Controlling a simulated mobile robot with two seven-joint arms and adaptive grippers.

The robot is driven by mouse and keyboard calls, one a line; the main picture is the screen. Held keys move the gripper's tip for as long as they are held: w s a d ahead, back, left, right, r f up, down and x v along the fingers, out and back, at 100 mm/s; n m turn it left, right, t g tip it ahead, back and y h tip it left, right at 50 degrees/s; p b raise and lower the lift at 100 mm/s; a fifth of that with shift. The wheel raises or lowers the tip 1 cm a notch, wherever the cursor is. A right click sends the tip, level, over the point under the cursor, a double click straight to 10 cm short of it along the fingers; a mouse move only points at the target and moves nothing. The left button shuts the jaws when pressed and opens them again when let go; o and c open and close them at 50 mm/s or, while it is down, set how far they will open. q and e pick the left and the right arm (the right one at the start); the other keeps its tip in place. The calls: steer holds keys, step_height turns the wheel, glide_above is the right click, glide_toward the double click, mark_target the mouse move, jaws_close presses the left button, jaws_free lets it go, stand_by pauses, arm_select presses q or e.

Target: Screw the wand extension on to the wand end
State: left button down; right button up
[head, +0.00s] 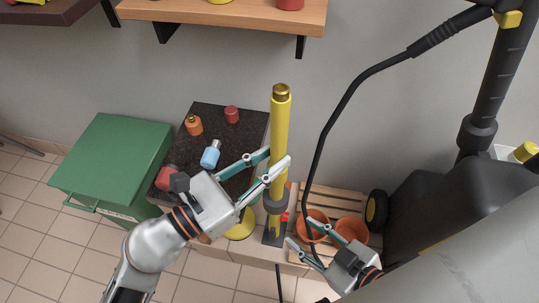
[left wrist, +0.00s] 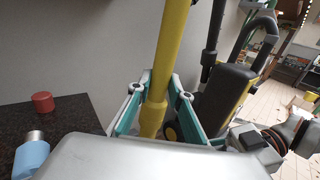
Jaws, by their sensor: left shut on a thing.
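A long yellow tube (head: 281,125) with a brass-coloured end at its top stands nearly upright in the head view. It looks like the wand extension. My left gripper (head: 278,158) is shut on it, one finger on each side; the tube also shows between the fingers in the left wrist view (left wrist: 165,60). Below the gripper is a dark grey collar (head: 275,203), above a dark stand (head: 273,236). The wand end is not clearly distinguishable, and I cannot tell whether the tube is joined to it. My right gripper (head: 301,232) is lower right, fingers spread and empty, near the stand.
A dark stone top (head: 225,127) left of the tube carries small orange, red and blue containers. A green box (head: 115,155) stands farther left. Terracotta pots (head: 351,229) sit in a wooden crate at right. A black hose (head: 340,105) hangs beside the tube from the black machine.

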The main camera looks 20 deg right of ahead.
arm_select(q)
steer(key=c, duration=1.8)
jaws_free()
steer(key=shift+f, duration=0.15)
steer(key=shift+o, duration=0.2)
steer(key=v, duration=1.2)
